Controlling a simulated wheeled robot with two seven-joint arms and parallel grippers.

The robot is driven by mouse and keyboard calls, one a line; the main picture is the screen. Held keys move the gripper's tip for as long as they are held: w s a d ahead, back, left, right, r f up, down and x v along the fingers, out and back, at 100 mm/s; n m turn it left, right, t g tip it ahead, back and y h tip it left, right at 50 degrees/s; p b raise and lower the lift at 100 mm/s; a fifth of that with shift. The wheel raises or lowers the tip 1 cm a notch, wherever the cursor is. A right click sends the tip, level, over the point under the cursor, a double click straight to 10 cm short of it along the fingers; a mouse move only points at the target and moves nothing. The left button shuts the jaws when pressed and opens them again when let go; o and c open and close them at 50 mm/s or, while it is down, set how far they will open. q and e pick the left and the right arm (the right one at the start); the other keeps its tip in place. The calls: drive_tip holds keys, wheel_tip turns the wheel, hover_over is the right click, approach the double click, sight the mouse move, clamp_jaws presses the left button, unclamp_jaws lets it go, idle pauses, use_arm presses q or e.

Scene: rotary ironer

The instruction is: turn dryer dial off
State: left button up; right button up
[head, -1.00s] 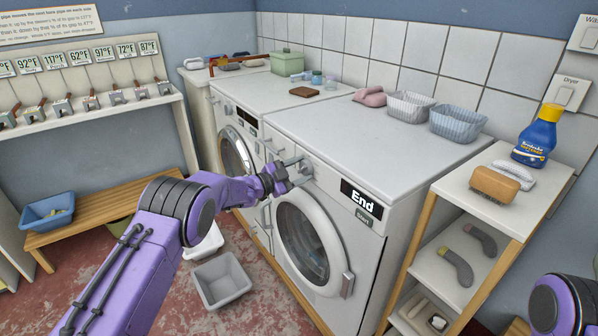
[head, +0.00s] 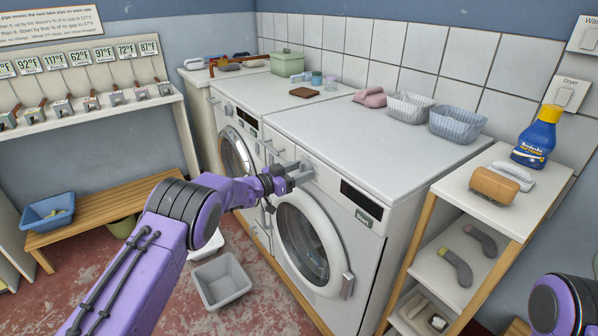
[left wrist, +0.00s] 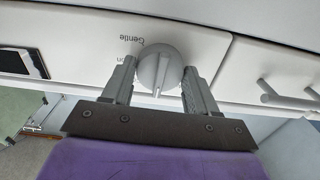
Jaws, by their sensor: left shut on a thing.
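The dryer (head: 375,150) is the nearer white machine in the head view, with a round door, a dark blank display (head: 361,203) and a start button (head: 364,219). Its round grey dial (left wrist: 158,68) shows in the left wrist view, with a raised grip bar and the word "Gentle" printed beside it. My left gripper (head: 293,172) is at the dryer's upper front panel. In the wrist view its fingers are shut on the dial, one on each side. In the head view the gripper largely hides the dial. My right gripper is out of view.
A second white machine (head: 235,155) stands to the left. A shelf unit (head: 480,205) with a blue bottle (head: 536,138) and brushes stands to the right. Baskets (head: 455,122) sit on the dryer top. A grey bin (head: 221,281) is on the floor below my left arm.

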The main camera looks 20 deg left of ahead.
use_arm(q)
drive_tip(key=shift+f, duration=0.1)
idle(0.4)
drive_tip(key=o, duration=1.1)
drive_tip(key=shift+c, duration=0.2)
drive_tip(key=b+v, duration=0.1)
drive_tip(key=v, duration=0.9)
drive_tip(key=shift+s+a, duration=0.2)
drive_tip(key=shift+s, duration=0.05)
